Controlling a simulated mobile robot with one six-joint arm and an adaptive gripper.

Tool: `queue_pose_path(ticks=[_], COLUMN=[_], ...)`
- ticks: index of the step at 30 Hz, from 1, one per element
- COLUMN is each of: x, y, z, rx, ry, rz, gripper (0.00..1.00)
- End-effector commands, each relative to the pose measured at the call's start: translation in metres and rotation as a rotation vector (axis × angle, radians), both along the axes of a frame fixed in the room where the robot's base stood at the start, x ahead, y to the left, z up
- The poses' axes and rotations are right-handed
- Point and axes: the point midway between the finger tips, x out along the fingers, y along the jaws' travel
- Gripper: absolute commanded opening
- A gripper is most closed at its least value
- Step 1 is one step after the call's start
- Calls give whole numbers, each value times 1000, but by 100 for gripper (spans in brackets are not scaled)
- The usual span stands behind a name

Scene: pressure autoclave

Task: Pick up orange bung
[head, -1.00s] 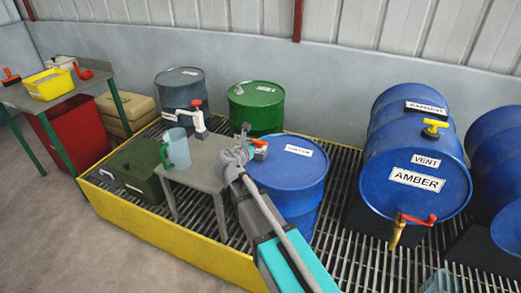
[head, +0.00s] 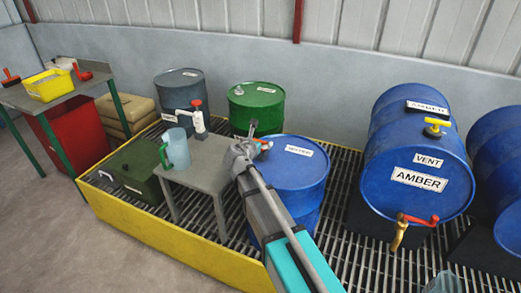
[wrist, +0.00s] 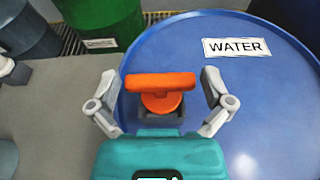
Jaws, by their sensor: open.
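The orange bung (wrist: 162,95) has a T-shaped handle. In the wrist view it sits on a small dark block or fitting on the top of the blue WATER drum (wrist: 240,110), near the drum's edge. My gripper (wrist: 160,84) is open, with one finger on each side of the bung and a gap on both sides. In the head view my gripper (head: 246,140) is over the left part of the drum top (head: 302,172), and only a bit of the orange bung (head: 264,143) shows past it.
A small grey table (head: 205,176) with a clear green-handled jug (head: 176,150) stands left of the drum. A green drum (head: 258,108) and a dark drum (head: 180,85) stand behind. The AMBER drum (head: 418,155) lies to the right. A yellow-edged grating (head: 160,225) is underneath.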

Motion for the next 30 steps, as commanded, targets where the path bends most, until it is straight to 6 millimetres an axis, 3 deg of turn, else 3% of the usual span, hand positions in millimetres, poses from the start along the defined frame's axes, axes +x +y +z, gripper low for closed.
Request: queue_pose_path(ticks=[5,6,16,30], x=[0,0,0,0], y=[0,0,0,0], z=[0,0,0,5], rx=[0,0,0,0], ry=[0,0,0,0], rz=[0,0,0,0], gripper=[100,96,37,36])
